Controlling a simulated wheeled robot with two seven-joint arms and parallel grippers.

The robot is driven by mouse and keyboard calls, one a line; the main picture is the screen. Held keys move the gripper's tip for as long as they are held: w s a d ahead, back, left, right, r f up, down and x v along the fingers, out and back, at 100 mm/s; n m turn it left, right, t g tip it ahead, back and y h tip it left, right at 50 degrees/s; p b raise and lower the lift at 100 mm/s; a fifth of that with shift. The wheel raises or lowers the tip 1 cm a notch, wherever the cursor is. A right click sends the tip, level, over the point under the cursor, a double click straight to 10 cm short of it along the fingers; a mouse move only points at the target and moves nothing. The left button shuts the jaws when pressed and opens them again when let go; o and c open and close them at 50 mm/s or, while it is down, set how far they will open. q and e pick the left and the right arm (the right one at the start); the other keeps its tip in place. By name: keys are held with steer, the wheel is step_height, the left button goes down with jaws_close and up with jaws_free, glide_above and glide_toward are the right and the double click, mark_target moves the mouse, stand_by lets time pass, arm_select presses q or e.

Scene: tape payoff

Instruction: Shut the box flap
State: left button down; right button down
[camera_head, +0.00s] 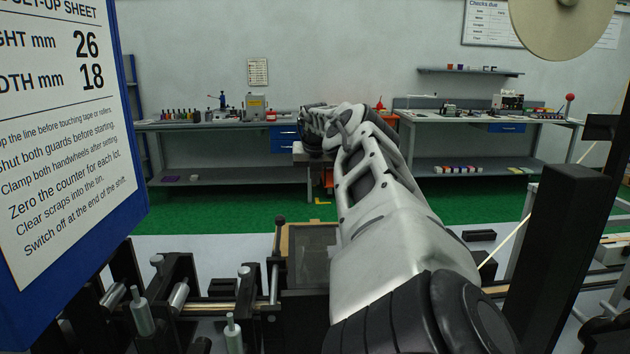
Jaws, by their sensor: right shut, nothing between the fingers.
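My right arm reaches forward from the bottom of the head view, and its dark gripper (318,130) is at the far end, shut and empty. The fingertips are small and partly hidden by my own arm. A dark, framed panel (312,250) stands low in the middle, left of my forearm, on the machine line. I cannot tell for sure whether this is the box flap, or how far open it is, because my arm covers what lies right of it. My left gripper is not in view.
A blue-edged set-up sheet board (70,130) blocks the left side. Metal rollers and posts (140,312) stand low at left. A dark post (560,262) and a pale strand (518,243) are at right, a large reel (562,22) above. Benches (480,118) stand behind green floor.

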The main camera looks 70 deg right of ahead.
arm_select(q)
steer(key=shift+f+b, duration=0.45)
steer(key=shift+b, duration=0.05)
arm_select(e)
steer(key=shift+s+a+f, duration=0.15)
steer(key=shift+a+f, duration=0.2)
steer(key=shift+a, duration=0.15)
